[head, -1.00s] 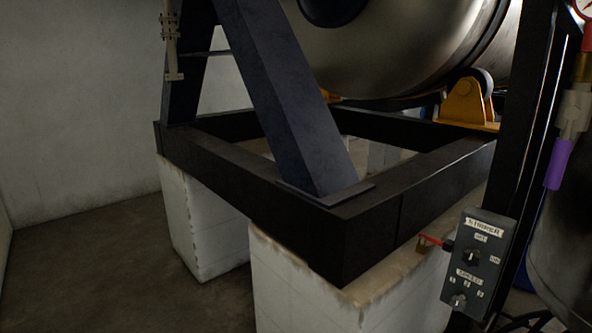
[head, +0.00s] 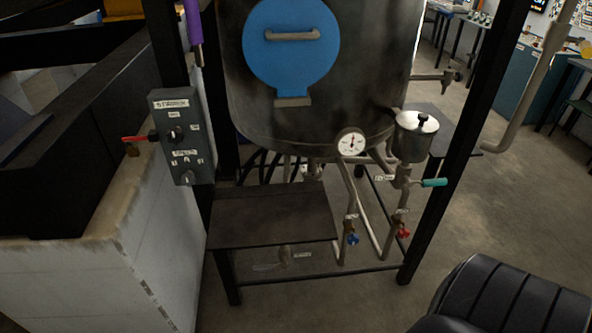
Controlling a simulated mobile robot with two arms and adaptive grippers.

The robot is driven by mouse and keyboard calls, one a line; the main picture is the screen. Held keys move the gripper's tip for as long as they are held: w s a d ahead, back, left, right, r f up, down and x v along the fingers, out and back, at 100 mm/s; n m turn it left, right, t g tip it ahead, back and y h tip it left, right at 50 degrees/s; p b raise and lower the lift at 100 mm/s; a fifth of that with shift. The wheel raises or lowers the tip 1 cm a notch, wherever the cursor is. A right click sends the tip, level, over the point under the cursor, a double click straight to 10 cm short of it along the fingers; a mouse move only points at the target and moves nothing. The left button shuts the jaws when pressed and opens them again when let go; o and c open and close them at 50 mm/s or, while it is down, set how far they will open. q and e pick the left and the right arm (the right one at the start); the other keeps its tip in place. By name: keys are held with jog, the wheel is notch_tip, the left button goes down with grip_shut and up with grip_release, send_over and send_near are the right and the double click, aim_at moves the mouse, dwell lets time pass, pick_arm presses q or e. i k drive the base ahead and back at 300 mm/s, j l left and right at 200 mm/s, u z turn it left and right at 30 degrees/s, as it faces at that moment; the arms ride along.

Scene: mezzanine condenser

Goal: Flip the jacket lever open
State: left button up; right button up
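No gripper is in view. A metal vessel (head: 370,60) with a round blue hatch (head: 291,75) stands in a dark frame. Below it are pipes with a blue valve handle (head: 352,239), a red valve handle (head: 404,232) and a teal lever handle (head: 434,182). A purple handle (head: 193,22) hangs at the upper left. Small labels sit by the valves, but they are too small to read, so I cannot tell which lever is the jacket one.
A dark low step (head: 270,218) stands under the vessel. A black ribbed seat-like shape (head: 510,300) fills the lower right. Floor is clear right of the frame.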

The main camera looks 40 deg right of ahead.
aim_at(265, 268)
jog(key=z, duration=1)
jog(key=i+j+z, duration=0.45)
jog(key=z, duration=0.2)
jog(key=i, duration=0.1)
